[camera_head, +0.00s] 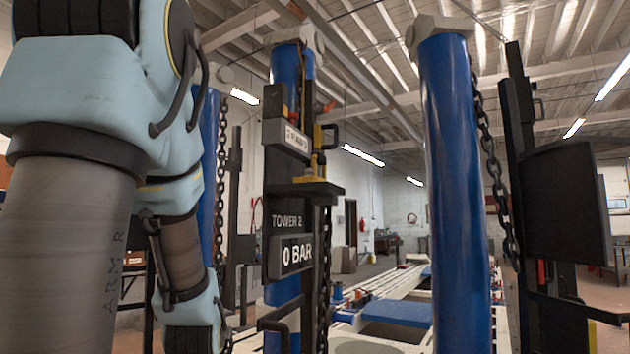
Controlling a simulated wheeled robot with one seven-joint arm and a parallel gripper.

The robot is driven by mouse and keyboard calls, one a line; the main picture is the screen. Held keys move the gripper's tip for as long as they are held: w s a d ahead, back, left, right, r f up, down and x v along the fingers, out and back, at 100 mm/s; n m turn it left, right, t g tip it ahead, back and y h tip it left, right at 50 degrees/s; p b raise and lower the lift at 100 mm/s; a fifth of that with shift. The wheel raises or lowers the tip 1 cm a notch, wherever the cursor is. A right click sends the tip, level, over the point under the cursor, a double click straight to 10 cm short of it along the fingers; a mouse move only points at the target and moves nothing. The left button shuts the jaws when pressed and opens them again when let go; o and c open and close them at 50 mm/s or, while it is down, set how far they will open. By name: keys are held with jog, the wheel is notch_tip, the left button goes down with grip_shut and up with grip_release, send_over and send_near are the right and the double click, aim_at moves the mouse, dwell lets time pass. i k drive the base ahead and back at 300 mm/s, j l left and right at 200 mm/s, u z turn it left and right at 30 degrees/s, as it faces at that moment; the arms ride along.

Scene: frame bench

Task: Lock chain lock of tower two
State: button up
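Tower two (291,222) stands left of the middle in the head view. It is a dark upright in front of a blue post and carries a "TOWER 2" label and a "0 BAR" display (296,254). A yellow fitting (313,168) sits on a dark shelf on its upper part. A chain (323,270) hangs down its right side. I cannot tell which part is the chain lock or whether it is locked. My arm fills the left side of the view, left of tower two. My gripper is not in view.
A large blue post (455,200) stands right of the middle with a chain (490,165) beside it. A black tower (555,200) stands at the far right. Another blue post (209,160) is behind my arm. A white frame bench (385,300) lies low behind the towers.

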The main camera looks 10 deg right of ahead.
aim_at(318, 112)
jog(key=l+u, duration=0.1)
jog(key=u, duration=0.3)
jog(key=l+u, duration=0.15)
jog(key=u, duration=0.2)
jog(key=k+l+u, duration=0.25)
jog(key=l, duration=0.2)
jog(key=k+l+u, duration=0.2)
jog(key=l, duration=0.25)
jog(key=k+l+u, duration=0.25)
jog(key=l, duration=0.15)
jog(key=k+l+u, duration=0.25)
jog(key=k+l, duration=0.4)
jog(key=l, duration=0.15)
jog(key=k+l, duration=0.35)
jog(key=l, duration=0.15)
jog(key=k+l+u, duration=0.1)
jog(key=k+l, duration=0.3)
jog(key=l, duration=0.15)
